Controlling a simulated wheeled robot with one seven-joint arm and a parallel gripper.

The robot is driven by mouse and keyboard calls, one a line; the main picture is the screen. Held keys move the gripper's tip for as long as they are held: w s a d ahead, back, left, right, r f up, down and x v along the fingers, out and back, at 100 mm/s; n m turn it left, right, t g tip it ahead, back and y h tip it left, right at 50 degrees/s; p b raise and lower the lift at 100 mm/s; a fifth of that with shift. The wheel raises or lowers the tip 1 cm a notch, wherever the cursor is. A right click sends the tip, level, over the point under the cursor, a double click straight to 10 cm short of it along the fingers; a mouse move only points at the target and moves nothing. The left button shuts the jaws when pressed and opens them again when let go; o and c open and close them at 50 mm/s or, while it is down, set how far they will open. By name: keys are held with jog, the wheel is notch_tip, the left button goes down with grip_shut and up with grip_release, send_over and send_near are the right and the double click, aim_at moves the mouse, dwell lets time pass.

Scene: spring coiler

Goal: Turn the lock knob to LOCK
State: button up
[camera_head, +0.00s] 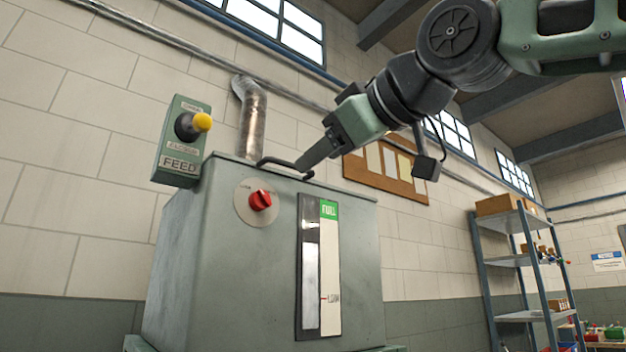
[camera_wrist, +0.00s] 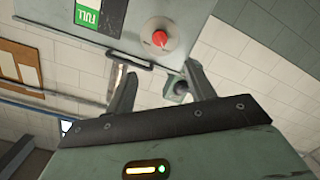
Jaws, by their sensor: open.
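The lock knob (camera_head: 260,200) is red and sits on a round pale plate (camera_head: 245,212) on the front of a grey-green machine cabinet (camera_head: 215,270). Small labels near the plate's top edge are too small to read, so its setting cannot be told. In the wrist view the knob (camera_wrist: 160,39) shows beyond and between the fingertips, apart from them. My gripper (camera_head: 302,168) is above and to the right of the knob, by the cabinet's top front edge. In the wrist view my gripper (camera_wrist: 157,68) has its two fingers spread with nothing between them.
A black handle (camera_head: 283,164) stands on the cabinet top close to my gripper. A level window (camera_head: 312,265) marked FULL is right of the knob. A FEED box (camera_head: 178,145) with a yellow-tipped lever is at upper left. A metal pipe (camera_head: 252,120) rises behind. Shelves (camera_head: 515,260) stand at right.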

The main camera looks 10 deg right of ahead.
jog(key=shift+s+d+r+b, duration=0.1)
jog(key=shift+s+d+b, duration=0.3)
jog(key=shift+s+b, duration=0.25)
jog(key=shift+w, duration=0.1)
jog(key=a+f+m+g+h+p, duration=0.15)
jog(key=f+g, duration=0.25)
jog(key=f, duration=1.2)
jog(key=a+f+m+g+h+p, duration=0.1)
jog(key=a+f+g+h+p, duration=0.15)
jog(key=f, duration=1.25)
jog(key=s+d+f+m+g+h+p, duration=0.1)
jog(key=s+d+f+g+h, duration=0.1)
jog(key=s+d+f+g, duration=0.2)
jog(key=s+d+f+m+g+h+p, duration=0.1)
jog(key=s+d+f, duration=0.6)
jog(key=f, duration=1.1)
jog(key=s+m+g+h, duration=0.1)
jog(key=s+g, duration=0.1)
jog(key=s, duration=0.2)
jog(key=shift+s+f+g, duration=0.25)
jog(key=shift+g, duration=0.1)
